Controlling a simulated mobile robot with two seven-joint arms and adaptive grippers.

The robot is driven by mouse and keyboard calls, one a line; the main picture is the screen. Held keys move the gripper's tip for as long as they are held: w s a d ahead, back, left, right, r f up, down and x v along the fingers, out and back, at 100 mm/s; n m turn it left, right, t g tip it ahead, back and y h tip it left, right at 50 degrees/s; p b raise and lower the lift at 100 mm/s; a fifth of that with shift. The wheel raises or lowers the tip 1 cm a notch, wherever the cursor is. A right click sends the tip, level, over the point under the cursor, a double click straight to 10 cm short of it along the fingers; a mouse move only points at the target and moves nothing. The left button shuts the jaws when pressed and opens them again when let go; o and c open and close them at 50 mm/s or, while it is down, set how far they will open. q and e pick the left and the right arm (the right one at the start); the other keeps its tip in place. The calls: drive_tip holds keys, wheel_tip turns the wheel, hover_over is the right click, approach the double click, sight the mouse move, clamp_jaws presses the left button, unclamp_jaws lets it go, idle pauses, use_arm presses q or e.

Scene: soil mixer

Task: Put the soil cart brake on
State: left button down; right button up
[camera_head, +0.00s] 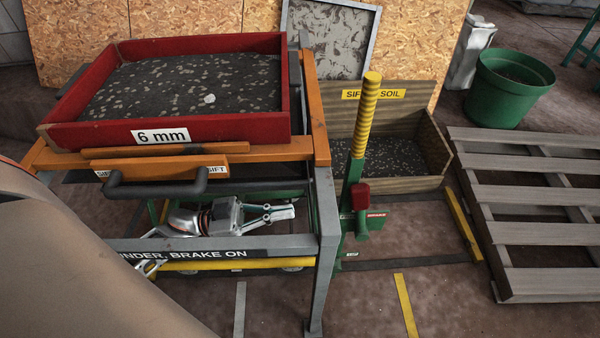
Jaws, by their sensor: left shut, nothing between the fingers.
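The brake lever (366,115) has a yellow striped grip on a green shaft. It stands nearly upright, its top leaning slightly right. A red block (361,194) sits low on it, beside a small red "BRAKE" label (377,215) and a green "OFF"-sized label too small to read. A wooden box marked as sifted soil (432,150) stands behind the lever. My left gripper (291,212) is shut and empty, pointing right under the sieve. It is left of the lever, apart from it, with a grey frame post (328,235) between them in the picture. My right gripper is not visible.
A red "6 mm" sieve tray (95,138) rests on an orange frame with a dark handle (155,188). A pallet (540,233) and green bucket (505,90) stand right. Floor front right of the post is clear.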

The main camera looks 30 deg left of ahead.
use_arm(q)
approach(359, 214)
wheel_tip(359, 214, up, 6)
drive_tip(key=w+d, duration=0.2)
drive_tip(key=shift+w+d+f, duration=0.1)
drive_tip(key=shift+w+d, duration=0.2)
drive_tip(key=shift+d, duration=0.25)
drive_tip(key=shift+w, duration=0.1)
